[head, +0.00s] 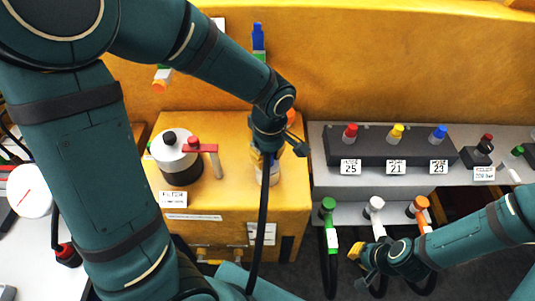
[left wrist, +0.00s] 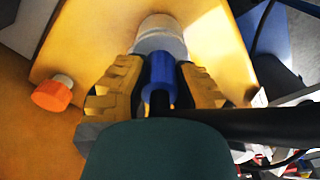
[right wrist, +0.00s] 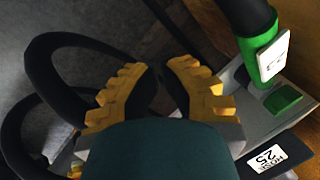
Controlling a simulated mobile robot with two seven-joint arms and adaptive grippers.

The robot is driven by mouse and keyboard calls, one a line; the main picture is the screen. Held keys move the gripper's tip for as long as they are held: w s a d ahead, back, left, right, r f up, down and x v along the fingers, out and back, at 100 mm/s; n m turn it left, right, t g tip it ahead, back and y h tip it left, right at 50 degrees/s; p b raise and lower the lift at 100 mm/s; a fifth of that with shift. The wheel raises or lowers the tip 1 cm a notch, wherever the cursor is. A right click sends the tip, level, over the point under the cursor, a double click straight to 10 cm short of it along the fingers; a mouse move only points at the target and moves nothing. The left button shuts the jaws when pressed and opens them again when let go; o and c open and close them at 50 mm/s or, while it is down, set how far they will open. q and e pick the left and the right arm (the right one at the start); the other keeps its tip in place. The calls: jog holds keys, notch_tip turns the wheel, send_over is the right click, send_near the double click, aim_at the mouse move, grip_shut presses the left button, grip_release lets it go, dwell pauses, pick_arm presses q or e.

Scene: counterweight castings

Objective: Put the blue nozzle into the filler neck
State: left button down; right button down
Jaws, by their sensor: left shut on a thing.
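My left gripper (head: 266,154) is shut on the blue nozzle (left wrist: 160,78), from which a black hose runs off to the right in the left wrist view. In the head view the gripper points down over the filler neck (head: 268,176), a pale round neck on the yellow casting. The neck also shows in the left wrist view (left wrist: 160,38), directly beyond the nozzle's tip. I cannot tell whether the tip is inside it. My right gripper (right wrist: 160,82) is open and empty, near the green-handled nozzle (right wrist: 262,45).
A grey canister with a red lever (head: 182,158) stands left of the neck. A dark valve panel (head: 375,147) with red, yellow and blue knobs is at the right. Green, white and orange nozzles (head: 375,206) hang below it with black hoses.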

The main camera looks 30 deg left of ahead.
pick_arm(q)
jog(key=shift+f+b, duration=0.45)
jog(key=shift+f, duration=0.1)
jog(key=c, duration=0.8)
grip_release()
jog(key=r, duration=1.2)
jog(key=shift+s+d, duration=0.15)
jog(key=shift+d, duration=0.15)
